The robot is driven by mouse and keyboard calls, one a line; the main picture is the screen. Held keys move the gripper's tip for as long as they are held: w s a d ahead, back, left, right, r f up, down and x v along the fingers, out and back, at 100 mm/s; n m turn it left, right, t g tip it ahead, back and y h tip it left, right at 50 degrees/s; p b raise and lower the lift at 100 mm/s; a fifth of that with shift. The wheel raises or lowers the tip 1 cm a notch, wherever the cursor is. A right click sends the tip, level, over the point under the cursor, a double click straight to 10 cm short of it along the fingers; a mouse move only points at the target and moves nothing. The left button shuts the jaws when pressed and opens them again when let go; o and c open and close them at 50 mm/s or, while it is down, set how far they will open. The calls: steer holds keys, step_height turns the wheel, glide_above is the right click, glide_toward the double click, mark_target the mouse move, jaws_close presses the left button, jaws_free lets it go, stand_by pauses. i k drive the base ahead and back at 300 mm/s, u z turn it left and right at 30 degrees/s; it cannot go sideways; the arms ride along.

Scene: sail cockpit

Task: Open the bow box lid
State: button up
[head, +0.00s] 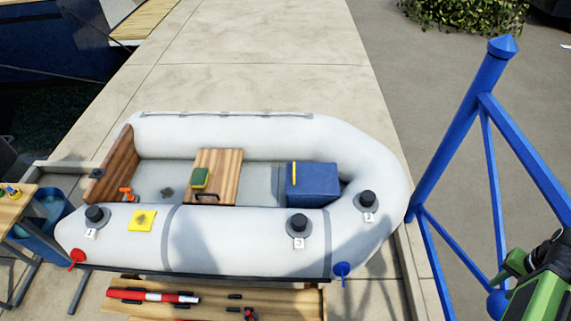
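The bow box is a blue box (313,192) inside the grey inflatable boat, towards its rounded right end. Its lid (316,172) looks closed and lies flat on top. A yellow strip (294,174) runs along the lid's left side. My gripper (508,270), green and black, shows at the lower right edge, partly cut off by the frame. It is well to the right of the box, beyond the boat's tube, and touches nothing that I can see. Its fingers are too unclear to tell whether they are open.
The inflatable boat's tube (205,240) surrounds the box. A wooden bench (215,298) with tools lies in front. Paving behind is clear.

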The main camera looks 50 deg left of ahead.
mark_target(302, 178)
steer(key=z, duration=0.6)
steer(key=k, duration=0.1)
steer(key=u, duration=2.65)
steer(key=k, duration=0.15)
steer(key=u, duration=1.7)
steer(key=i, duration=0.5)
steer(key=u, duration=0.1)
